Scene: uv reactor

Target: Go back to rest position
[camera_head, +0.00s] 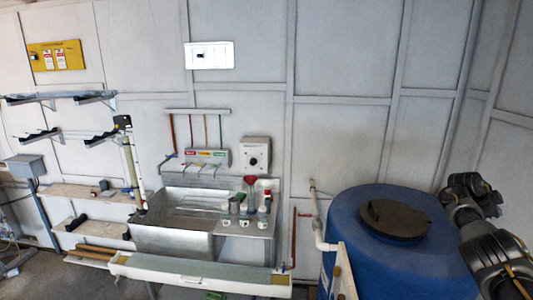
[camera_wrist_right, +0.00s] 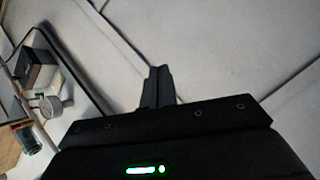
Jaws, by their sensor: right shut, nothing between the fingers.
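My right gripper (camera_wrist_right: 157,88) shows in the right wrist view with its two dark fingers together and nothing between them. It is in front of the pale panelled wall, touching nothing that I can see. In the head view, my right arm is at the right edge, beside and in front of the large blue tank (camera_head: 368,250); its gripper end cannot be made out clearly there. My left gripper and left arm are in neither view.
A metal sink (camera_head: 160,238) with bottles on its side shelf (camera_head: 250,228) stands at the wall. A long white trough (camera_head: 190,272) lies in front. The tank has a dark lid (camera_head: 393,220) and a white pipe (camera_head: 318,228) beside it. Floor shows at lower left.

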